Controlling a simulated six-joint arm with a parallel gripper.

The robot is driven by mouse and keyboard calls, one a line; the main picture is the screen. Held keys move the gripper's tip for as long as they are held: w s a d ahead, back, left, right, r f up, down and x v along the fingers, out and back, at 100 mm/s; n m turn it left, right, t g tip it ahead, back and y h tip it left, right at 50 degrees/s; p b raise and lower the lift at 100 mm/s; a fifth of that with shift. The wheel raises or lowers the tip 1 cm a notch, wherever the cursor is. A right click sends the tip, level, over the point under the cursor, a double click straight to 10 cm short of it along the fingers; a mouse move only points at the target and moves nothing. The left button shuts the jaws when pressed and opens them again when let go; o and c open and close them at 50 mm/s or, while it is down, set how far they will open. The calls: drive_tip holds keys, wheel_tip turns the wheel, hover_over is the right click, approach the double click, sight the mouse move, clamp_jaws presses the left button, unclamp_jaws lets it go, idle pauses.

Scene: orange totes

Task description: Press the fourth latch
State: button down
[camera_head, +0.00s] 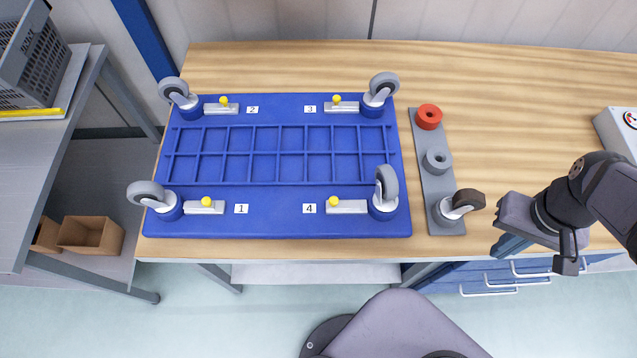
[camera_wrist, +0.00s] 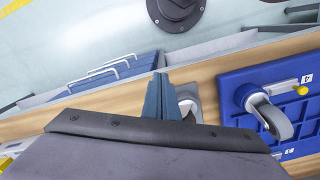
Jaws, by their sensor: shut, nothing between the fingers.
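The fourth latch (camera_head: 347,206) is a grey metal bar with a yellow knob, next to the label "4" on the front right of a blue dolly base (camera_head: 270,222). A caster (camera_head: 384,193) with a grey wheel stands at its right end. In the wrist view, the latch (camera_wrist: 279,92) shows at the right edge behind the caster wheel. My gripper (camera_head: 506,248) is off to the right of the dolly, near the table's front edge, apart from the latch. Its blue fingers (camera_wrist: 159,82) are shut and empty.
A grey plate (camera_head: 434,180) with a red ring, a grey ring and a brown-wheeled caster (camera_head: 461,205) lies between the dolly and my gripper. Latches 1, 2 and 3 sit at the other corners. A grey box (camera_head: 617,130) stands far right. Table behind the plate is clear.

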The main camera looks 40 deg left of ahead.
drive_tip(key=w+a+r+n, duration=0.25)
drive_tip(key=a+n, duration=0.25)
drive_tip(key=a, duration=0.6)
wheel_tip(320, 180, up, 3)
drive_tip(key=n+h+b, duration=0.2)
drive_tip(key=n, duration=0.7)
hover_over(345, 203)
drive_tip(key=w+a, duration=0.3)
drive_tip(key=w, duration=0.2)
drive_tip(key=s+a+n+t, duration=0.1)
drive_tip(key=s+a+n, duration=0.2)
drive_tip(key=s+a, duration=0.4)
drive_tip(key=s, duration=0.3)
drive_tip(key=shift+a+r+n, duration=0.2)
drive_tip(key=shift+n, duration=0.1)
drive_tip(key=shift+d+f, duration=0.1)
drive_tip(key=shift+f, duration=0.05)
drive_tip(key=p+x, duration=0.1)
drive_tip(key=x, duration=0.8)
drive_tip(key=shift+w+d+f+p, duration=0.15)
drive_tip(key=shift+p, duration=0.15)
drive_tip(key=shift+w+d+f+p, duration=0.2)
drive_tip(key=shift+d+p, duration=0.05)
drive_tip(key=shift+d, duration=0.35)
drive_tip(key=shift+w+d+f+p, duration=0.2)
drive_tip(key=shift+d+p, duration=0.1)
drive_tip(key=shift+d, duration=0.3)
drive_tip(key=shift+w+d+f+p, duration=0.2)
drive_tip(key=shift+d+p, duration=0.05)
drive_tip(key=shift+d, duration=0.35)
